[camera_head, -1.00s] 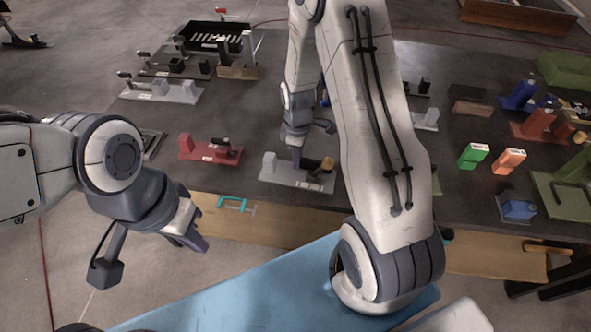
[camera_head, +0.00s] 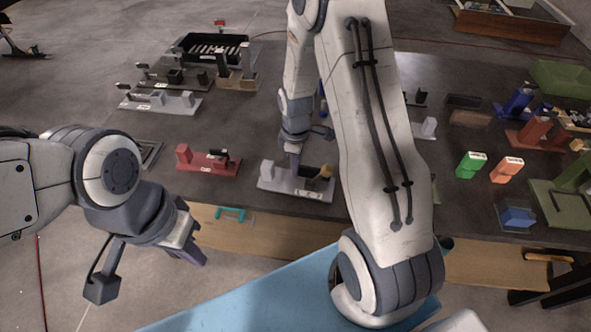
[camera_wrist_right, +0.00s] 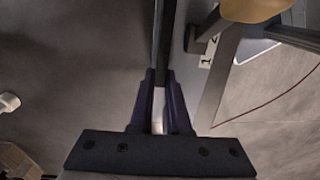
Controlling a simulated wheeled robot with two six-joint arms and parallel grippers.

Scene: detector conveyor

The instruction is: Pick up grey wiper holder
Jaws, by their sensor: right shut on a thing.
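A grey holder (camera_head: 280,183) with a flat base, an upright light block at its left end and a tan knob (camera_head: 326,171) toward its right lies near the front edge of the dark table. My right gripper (camera_head: 295,166) reaches down onto its middle and is shut on an upright part of it. In the right wrist view, the purple fingers (camera_wrist_right: 160,108) close around a thin dark grey upright (camera_wrist_right: 163,45), with the tan knob (camera_wrist_right: 256,8) at top right. My left gripper (camera_head: 190,250) hangs in front of the table at the left, away from the holder; its finger opening is unclear.
A red holder (camera_head: 196,163) lies left of the grey one. A teal clamp (camera_head: 230,214) is at the table's front edge. Green (camera_head: 470,166) and orange (camera_head: 507,170) pieces stand at right. Grey fixtures and a black tray (camera_head: 212,43) are at back left.

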